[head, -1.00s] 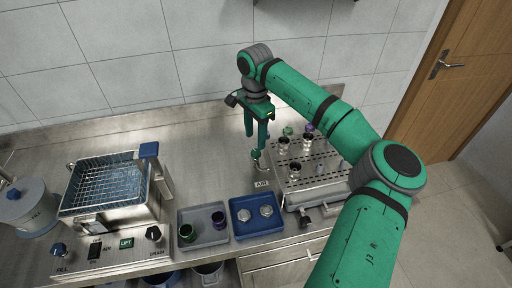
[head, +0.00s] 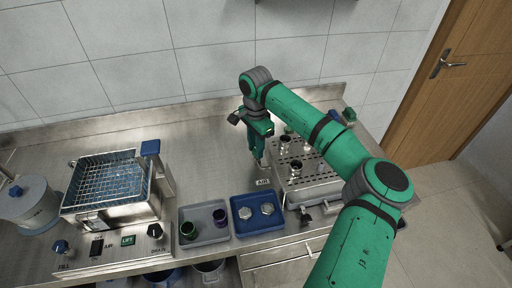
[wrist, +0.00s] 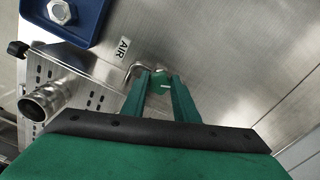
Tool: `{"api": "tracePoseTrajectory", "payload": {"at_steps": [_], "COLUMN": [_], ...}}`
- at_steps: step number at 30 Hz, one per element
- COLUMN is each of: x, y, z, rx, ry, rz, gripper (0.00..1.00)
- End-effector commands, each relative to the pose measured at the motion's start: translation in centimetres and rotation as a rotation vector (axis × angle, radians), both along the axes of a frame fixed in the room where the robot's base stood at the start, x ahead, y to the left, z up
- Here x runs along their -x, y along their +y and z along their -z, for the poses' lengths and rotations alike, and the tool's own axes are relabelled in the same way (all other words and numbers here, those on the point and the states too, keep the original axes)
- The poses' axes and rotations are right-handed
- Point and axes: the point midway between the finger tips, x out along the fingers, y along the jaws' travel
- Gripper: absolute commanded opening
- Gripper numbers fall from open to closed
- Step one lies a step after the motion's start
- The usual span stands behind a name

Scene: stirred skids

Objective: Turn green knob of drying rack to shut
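The drying rack (head: 314,187) is a perforated steel box at the right of the counter, seen in the head view partly behind my arm. Its green knob (wrist: 160,83) sits on a small metal pipe fitting near the AIR label (wrist: 123,47) in the wrist view. My gripper (wrist: 161,76) points down at this fitting, with one finger on either side of the knob. The fingers stand apart, and I cannot tell whether they touch it. In the head view my gripper (head: 259,160) is at the rack's left back corner, and the fingers hide the knob.
A blue tray (head: 240,226) with two metal nuts and a grey tray (head: 187,235) with green and purple cups lie left of the rack. Dark-topped fittings stand on the rack. A basket bath (head: 100,210) stands farther left. The counter behind the trays is clear.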

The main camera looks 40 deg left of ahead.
Motion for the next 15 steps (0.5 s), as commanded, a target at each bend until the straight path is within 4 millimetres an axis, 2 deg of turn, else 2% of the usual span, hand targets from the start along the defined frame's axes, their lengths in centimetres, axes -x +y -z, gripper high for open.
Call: {"api": "tracePoseTrajectory", "payload": {"at_steps": [8,15], "x": [-0.07,-0.18], "y": [-0.08,-0.07], "z": [-0.04,-0.12], "rx": [0.0,0.001], "ry": [-0.001,-0.003], "rz": [0.02,0.128], "gripper": [0.04,0.04]}}
